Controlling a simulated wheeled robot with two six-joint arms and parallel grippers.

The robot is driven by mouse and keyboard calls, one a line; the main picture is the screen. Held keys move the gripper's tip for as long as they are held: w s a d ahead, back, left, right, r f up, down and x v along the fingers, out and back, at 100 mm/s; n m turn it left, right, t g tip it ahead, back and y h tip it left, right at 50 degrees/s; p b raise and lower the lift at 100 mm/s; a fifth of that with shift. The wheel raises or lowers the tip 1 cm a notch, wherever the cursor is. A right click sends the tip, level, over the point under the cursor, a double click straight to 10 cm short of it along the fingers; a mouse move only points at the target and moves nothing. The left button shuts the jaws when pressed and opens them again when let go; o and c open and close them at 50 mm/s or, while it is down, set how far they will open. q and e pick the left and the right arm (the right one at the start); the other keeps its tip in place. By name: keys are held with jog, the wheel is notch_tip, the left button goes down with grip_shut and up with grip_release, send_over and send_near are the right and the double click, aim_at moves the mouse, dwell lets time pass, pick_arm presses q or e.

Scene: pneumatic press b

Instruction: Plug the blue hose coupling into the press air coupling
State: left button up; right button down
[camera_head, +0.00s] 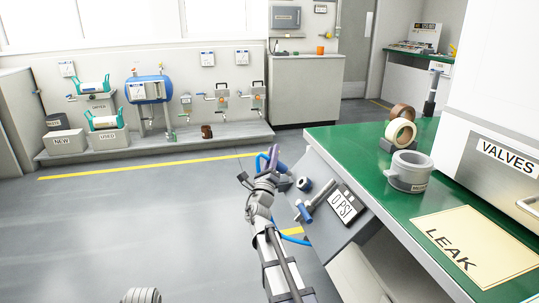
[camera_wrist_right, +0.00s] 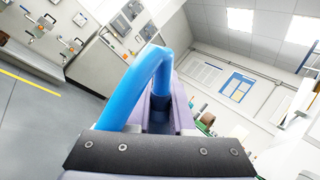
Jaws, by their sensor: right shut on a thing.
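My right gripper (camera_head: 272,157) has purple fingers and stands at the upper left edge of the press's sloping grey panel. It is shut on the blue hose coupling, which is mostly hidden between the fingers. In the right wrist view the blue hose (camera_wrist_right: 138,88) bends in an arch and runs down between the purple fingers (camera_wrist_right: 162,105). A dark round fitting (camera_head: 304,184) on the panel, possibly the press air coupling, is just right of and below the gripper. I cannot tell whether the held coupling touches anything. My left gripper is not in view.
The panel carries a blue-handled valve (camera_head: 303,211) and a 0 PSI display (camera_head: 345,205). The green bench (camera_head: 372,182) to the right holds tape rolls (camera_head: 400,131), a grey cylindrical holder (camera_head: 409,171) and a LEAK sheet (camera_head: 475,247). The floor at left is clear.

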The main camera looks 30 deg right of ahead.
jog(key=shift+s+d+f+b, duration=0.2)
jog(key=shift+d+f+b, duration=0.35)
jog(key=shift+d+f, duration=0.2)
jog(key=shift+s+d+f+b, duration=0.15)
jog(key=shift+d+f+b, duration=0.45)
jog(key=shift+d, duration=0.1)
jog(key=shift+s+d+f+b, duration=0.2)
jog(key=shift+d+f+b, duration=0.5)
jog(key=shift+d, duration=0.05)
jog(key=shift+s+d+f+b, duration=0.15)
jog(key=shift+d+f+b, duration=0.55)
dwell(0.8)
jog(key=c, duration=0.7)
grip_release()
jog(key=shift+r, duration=0.1)
